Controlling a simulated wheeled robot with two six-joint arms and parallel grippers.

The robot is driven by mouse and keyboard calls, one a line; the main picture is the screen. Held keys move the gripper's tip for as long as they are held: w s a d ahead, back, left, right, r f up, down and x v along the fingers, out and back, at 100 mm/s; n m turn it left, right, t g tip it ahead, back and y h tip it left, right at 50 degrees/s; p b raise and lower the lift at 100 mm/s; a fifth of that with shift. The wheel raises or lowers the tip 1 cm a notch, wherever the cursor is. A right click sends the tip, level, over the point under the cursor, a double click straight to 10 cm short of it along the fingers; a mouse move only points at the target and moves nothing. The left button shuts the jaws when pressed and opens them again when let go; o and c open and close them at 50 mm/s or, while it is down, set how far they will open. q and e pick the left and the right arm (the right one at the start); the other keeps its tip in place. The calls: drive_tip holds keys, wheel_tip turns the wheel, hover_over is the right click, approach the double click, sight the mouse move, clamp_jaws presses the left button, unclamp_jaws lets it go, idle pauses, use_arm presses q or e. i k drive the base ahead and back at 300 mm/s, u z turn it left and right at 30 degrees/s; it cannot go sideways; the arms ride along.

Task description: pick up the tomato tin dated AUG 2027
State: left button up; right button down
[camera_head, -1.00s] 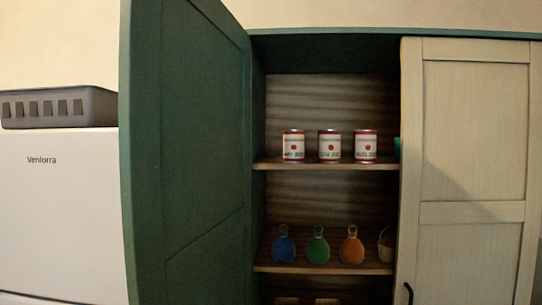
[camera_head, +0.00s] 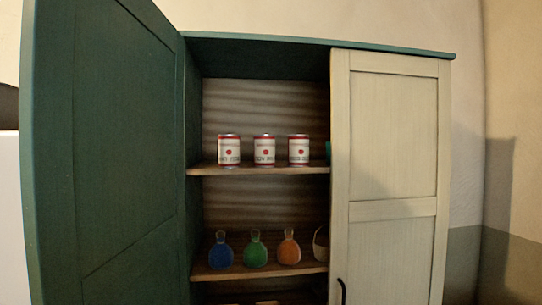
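Three similar tins with white labels, red bands and a red round mark stand upright in a row on the upper shelf. They are the left tin (camera_head: 229,150), the middle tin (camera_head: 265,150) and the right tin (camera_head: 299,150). Dark print runs along the lower part of each label, too small for me to read, so I cannot tell which is dated AUG 2027. Neither of my grippers is in view.
The green left door (camera_head: 105,160) stands open; the cream right door (camera_head: 393,180) is shut. The lower shelf (camera_head: 205,274) holds a blue bottle (camera_head: 221,252), a green bottle (camera_head: 256,250), an orange bottle (camera_head: 289,249) and a partly hidden basket (camera_head: 321,244). A green item (camera_head: 328,150) peeks out beside the right tin.

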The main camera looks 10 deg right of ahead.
sight(298, 145)
drive_tip(key=z, duration=1.25)
drive_tip(key=i, duration=1.25)
drive_tip(key=u, duration=0.95)
